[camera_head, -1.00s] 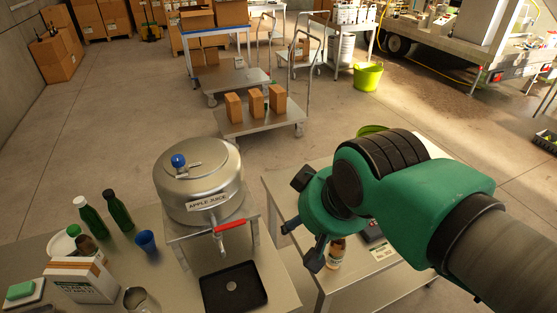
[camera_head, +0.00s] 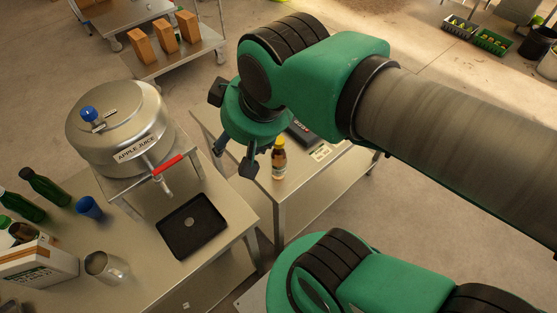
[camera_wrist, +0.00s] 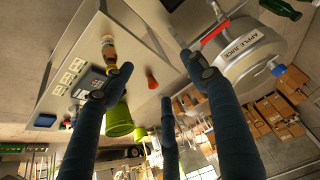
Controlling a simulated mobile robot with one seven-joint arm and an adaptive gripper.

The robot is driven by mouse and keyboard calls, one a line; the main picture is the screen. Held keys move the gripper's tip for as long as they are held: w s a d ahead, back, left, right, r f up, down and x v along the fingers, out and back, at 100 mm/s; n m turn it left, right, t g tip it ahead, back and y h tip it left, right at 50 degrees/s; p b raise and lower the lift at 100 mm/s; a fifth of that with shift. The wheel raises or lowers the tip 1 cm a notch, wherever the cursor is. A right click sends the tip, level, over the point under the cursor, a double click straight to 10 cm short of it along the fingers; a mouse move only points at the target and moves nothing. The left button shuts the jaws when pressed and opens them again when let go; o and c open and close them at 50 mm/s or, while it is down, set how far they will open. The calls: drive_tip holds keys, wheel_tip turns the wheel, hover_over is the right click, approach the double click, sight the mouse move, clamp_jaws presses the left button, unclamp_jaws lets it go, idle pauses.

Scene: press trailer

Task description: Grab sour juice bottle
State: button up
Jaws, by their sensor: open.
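In the wrist view, a brown bottle (camera_wrist: 108,47) shows near the upper left, beyond the fingers. My gripper (camera_head: 234,153) has dark fingers spread open and empty. In the head view it appears just left of the amber bottle, apart from it and seemingly higher. Its fingers also spread across the wrist view (camera_wrist: 158,76).
The left table holds a steel apple juice tank (camera_head: 120,128) with a red-handled tap, a black tray (camera_head: 193,226), a blue cup (camera_head: 90,207), green bottles (camera_head: 45,187) and a white carton (camera_head: 38,264). A dark device (camera_head: 299,134) lies behind the amber bottle.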

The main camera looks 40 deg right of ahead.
idle(0.3)
drive_tip(key=m+g+p, duration=0.2)
drive_tip(key=g+p, duration=0.3)
drive_tip(key=p, duration=0.3)
hover_over(279, 152)
drive_tip(key=w, duration=0.2)
drive_tip(key=f, duration=1.9)
drive_tip(key=shift+s+d+f, duration=0.2)
drive_tip(key=shift+s+d, duration=0.05)
drive_tip(key=shift+d, duration=0.1)
drive_tip(key=shift+s+d+f+g, duration=0.15)
drive_tip(key=shift+d+f+g, duration=0.15)
drive_tip(key=shift+f, duration=0.15)
drive_tip(key=shift+a+f, duration=0.1)
drive_tip(key=shift+f, duration=0.05)
drive_tip(key=shift+f+b, duration=0.55)
drive_tip(key=shift+f, duration=3.6)
